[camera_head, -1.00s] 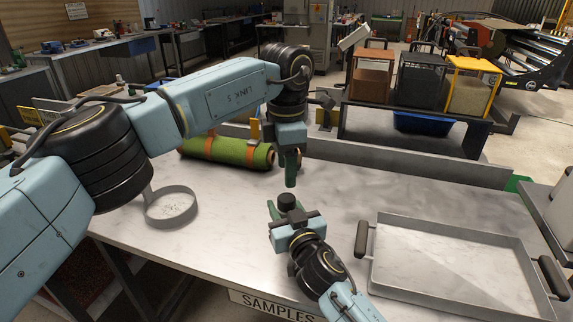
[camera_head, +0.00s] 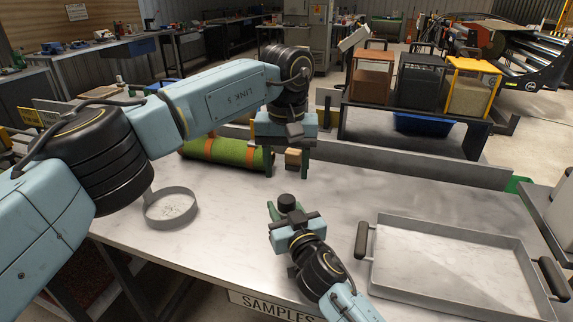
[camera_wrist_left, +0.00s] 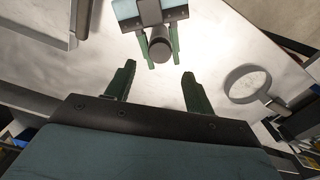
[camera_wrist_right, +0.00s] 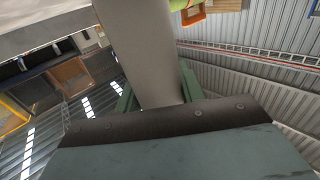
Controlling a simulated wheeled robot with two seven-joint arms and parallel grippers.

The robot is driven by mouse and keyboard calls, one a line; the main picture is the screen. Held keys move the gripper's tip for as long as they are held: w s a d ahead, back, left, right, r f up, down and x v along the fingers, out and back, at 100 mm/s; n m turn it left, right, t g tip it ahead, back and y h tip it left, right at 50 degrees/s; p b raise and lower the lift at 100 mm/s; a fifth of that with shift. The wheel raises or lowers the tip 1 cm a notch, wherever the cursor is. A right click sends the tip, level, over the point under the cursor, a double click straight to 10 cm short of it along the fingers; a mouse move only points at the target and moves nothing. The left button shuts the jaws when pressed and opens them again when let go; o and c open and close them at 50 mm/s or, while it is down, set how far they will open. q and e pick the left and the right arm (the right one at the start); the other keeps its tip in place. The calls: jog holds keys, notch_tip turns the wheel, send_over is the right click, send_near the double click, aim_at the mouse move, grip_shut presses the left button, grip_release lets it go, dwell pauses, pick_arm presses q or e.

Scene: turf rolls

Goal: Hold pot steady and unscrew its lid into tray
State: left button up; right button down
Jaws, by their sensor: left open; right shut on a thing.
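The pot is a small cylinder with a dark lid (camera_head: 287,201) on top, upright above the table. My right gripper (camera_head: 286,212) is shut on it from the front. Its grey side (camera_wrist_right: 140,55) fills the middle of the right wrist view between the fingers. The left wrist view shows the dark lid (camera_wrist_left: 160,46) between the right gripper's green fingers. My left gripper (camera_head: 287,172) is open and empty, above and behind the pot, apart from it. The tray (camera_head: 450,226) is a grey rectangular pan with two dark handles, empty, on the table at right.
A round shallow pan (camera_head: 170,221) stands at left on the table. A green turf roll (camera_head: 225,152) with brown straps lies at the back, behind my left gripper. A low ledge (camera_head: 400,163) runs along the back edge. The table between pot and tray is clear.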

aim_at(287, 199)
pick_arm(q)
jog(key=shift+m, duration=1.2)
jog(key=shift+f, duration=0.3)
notch_tip(287, 199, down, 8)
jog(key=shift+r, duration=0.25)
jog(key=shift+c, duration=0.3)
jog(key=c, duration=1)
